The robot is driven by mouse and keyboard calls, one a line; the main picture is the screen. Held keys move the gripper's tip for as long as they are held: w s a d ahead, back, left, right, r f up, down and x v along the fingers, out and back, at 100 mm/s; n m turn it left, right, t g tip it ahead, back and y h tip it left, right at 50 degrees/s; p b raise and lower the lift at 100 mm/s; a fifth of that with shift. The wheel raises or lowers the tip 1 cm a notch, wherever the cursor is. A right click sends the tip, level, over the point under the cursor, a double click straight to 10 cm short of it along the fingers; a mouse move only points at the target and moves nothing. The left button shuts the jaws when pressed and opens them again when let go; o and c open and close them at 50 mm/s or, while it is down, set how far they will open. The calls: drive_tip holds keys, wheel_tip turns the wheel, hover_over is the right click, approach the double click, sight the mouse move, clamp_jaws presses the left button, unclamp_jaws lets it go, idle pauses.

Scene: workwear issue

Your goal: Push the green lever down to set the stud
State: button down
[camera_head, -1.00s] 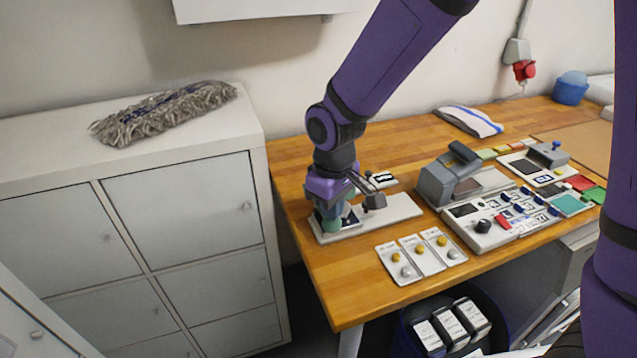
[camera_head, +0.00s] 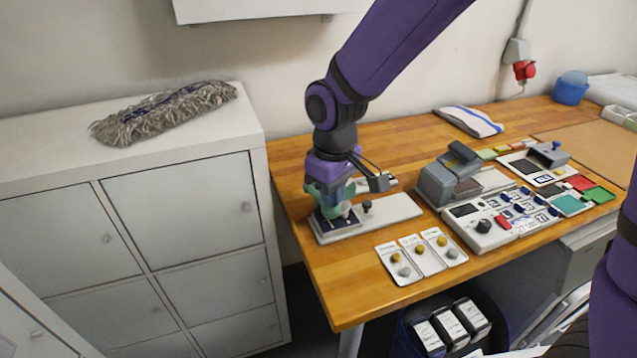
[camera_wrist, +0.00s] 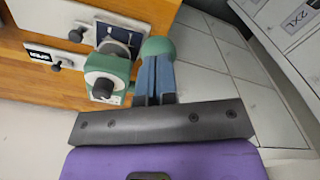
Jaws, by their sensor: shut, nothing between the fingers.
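The stud press (camera_wrist: 106,72) has a green head with a dark round knob and stands on a pale base plate (camera_head: 395,210) at the table's left end. Its green lever ends in a round green knob (camera_wrist: 157,47) in the wrist view. My gripper (camera_wrist: 156,68) is shut and empty, with its blue-grey fingertips right at the lever knob and covering part of it. I cannot tell whether they touch. In the head view my gripper sits over the press and hides much of the lever.
Several button cards (camera_head: 420,255) lie in front of the base plate. A grey device (camera_head: 450,175) and a control panel (camera_head: 487,225) stand to the right. The table's left edge is close to the press, with white lockers (camera_head: 190,200) beyond a gap.

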wheel_tip(320, 180, up, 10)
drive_tip(key=shift+f, duration=0.2)
idle(1.1)
idle(0.3)
drive_tip(key=s+d+r+m+t, duration=0.1)
drive_tip(key=s+d+r+m, duration=0.2)
drive_tip(key=d, duration=0.4)
drive_tip(key=s+d+r+m+t, duration=0.1)
drive_tip(key=s+d+r, duration=0.1)
drive_tip(key=d+r, duration=0.4)
drive_tip(key=s+d+r+m+t, duration=0.1)
drive_tip(key=s+d+m+t, duration=0.2)
drive_tip(key=s+d, duration=0.8)
drive_tip(key=shift+s+r+m, duration=0.15)
drive_tip(key=shift+s+m, duration=0.05)
drive_tip(key=shift+m, duration=0.9)
